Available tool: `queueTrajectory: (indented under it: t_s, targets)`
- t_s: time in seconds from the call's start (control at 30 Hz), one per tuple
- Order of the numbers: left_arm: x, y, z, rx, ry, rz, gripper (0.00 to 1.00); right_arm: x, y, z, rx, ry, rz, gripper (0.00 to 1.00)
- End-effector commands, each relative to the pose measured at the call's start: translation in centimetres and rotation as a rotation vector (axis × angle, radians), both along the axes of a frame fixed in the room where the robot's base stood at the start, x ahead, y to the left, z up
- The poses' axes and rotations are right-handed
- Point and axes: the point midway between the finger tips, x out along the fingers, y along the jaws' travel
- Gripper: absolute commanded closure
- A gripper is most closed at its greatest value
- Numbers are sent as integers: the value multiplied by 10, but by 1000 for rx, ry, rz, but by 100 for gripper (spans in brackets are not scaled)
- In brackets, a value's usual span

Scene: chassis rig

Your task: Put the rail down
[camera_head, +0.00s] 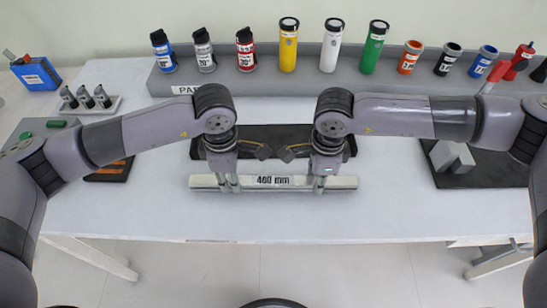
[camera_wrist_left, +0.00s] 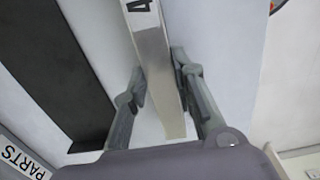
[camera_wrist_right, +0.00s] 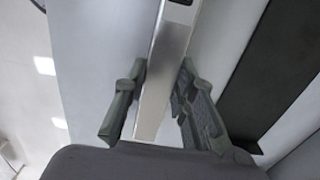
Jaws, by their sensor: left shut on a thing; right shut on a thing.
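The rail (camera_head: 273,183) is a long silver bar with a "400 mm" label at its middle, lying level across the picture near the table's front. My left gripper (camera_head: 228,186) is shut on the rail left of the label. My right gripper (camera_head: 318,186) is shut on it right of the label. The left wrist view shows the rail (camera_wrist_left: 153,62) between my left fingers (camera_wrist_left: 160,90). The right wrist view shows the rail (camera_wrist_right: 165,75) between my right fingers (camera_wrist_right: 155,95). I cannot tell whether the rail touches the table.
A dark strip (camera_head: 285,132) lies just behind the rail. A grey shelf (camera_head: 215,84) with several bottles and cups runs along the back. A black mat (camera_head: 487,178) with a grey block (camera_head: 452,157) is at right. The white table (camera_head: 270,222) is clear in front.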

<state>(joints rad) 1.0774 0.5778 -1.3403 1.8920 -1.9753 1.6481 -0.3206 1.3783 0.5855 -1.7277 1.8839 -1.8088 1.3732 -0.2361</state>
Motion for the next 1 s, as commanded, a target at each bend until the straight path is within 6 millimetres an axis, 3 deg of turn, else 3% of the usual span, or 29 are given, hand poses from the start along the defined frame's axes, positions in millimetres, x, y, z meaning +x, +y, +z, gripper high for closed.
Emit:
queueTrajectory:
  t_s: [0.17,0.2,0.5,0.83,1.0]
  targets:
    - [0,0,-15,0,-1,1,100,0,0,-15,-1,0,0,100]
    - [0,0,-13,1,-1,1,74,0,0,-13,-1,0,0,74]
    - [0,0,-11,0,0,1,55,0,0,-11,0,0,0,55]
    - [0,0,-8,0,-1,0,55,0,0,-11,0,0,0,55]
    - [1,0,15,-2,-5,0,55,0,0,-11,0,0,0,55]
